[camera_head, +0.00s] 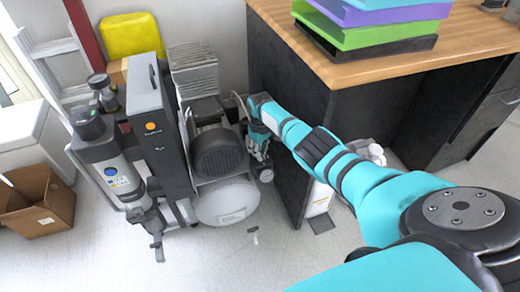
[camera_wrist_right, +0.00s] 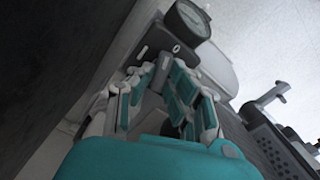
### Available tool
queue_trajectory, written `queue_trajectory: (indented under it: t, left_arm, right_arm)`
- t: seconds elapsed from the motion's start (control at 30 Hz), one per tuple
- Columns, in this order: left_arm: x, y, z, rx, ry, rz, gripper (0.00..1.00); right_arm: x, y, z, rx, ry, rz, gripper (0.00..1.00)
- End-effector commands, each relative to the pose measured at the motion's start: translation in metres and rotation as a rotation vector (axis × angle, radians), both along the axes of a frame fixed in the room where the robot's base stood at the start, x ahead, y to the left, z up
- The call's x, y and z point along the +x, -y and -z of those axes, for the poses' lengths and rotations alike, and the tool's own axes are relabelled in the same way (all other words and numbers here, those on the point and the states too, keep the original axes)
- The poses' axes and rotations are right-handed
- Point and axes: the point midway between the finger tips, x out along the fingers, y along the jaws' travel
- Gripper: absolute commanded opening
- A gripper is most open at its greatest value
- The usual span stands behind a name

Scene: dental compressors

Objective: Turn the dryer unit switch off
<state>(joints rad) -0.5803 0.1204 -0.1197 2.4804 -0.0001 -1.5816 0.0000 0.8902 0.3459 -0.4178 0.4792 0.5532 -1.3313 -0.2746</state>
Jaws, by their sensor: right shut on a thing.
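My right gripper (camera_head: 260,148) reaches down between the compressor unit (camera_head: 218,155) and the dark side of the desk. In the right wrist view its fingers (camera_wrist_right: 163,72) are closed around a grey switch knob (camera_wrist_right: 163,62) on a dark housing (camera_wrist_right: 160,42). White "I" and "O" marks show on the housing, on either side of the knob. The fingers cover much of the knob, so its exact angle is hard to tell. A round gauge (camera_wrist_right: 187,22) sits just above. In the head view the switch is hidden by the gripper. My left gripper is not in view.
The desk (camera_head: 300,110) stands close on the right, with stacked coloured trays (camera_head: 375,20) on top. A tall dark grey cabinet (camera_head: 160,130) and a cylindrical filter unit (camera_head: 112,170) stand left of the motor. A cardboard box (camera_head: 38,205) is at far left.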

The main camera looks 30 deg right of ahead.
Motion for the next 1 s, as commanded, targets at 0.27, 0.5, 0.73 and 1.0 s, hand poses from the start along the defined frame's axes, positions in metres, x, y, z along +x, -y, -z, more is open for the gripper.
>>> queue_trajectory:
  t: [0.27,0.5,0.73,1.0]
  left_arm:
    - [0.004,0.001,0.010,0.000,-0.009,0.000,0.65]
    - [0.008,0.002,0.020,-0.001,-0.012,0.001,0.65]
    - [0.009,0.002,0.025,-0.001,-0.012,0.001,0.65]
    - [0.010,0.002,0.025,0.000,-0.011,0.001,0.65]
  right_arm:
    - [0.000,0.000,-0.001,0.002,0.000,0.216,0.00]
    - [0.000,0.001,-0.001,0.001,0.000,0.336,0.00]
    - [0.001,0.001,-0.001,0.001,0.001,0.388,0.00]
    - [0.001,0.001,-0.001,0.001,0.002,0.399,0.00]
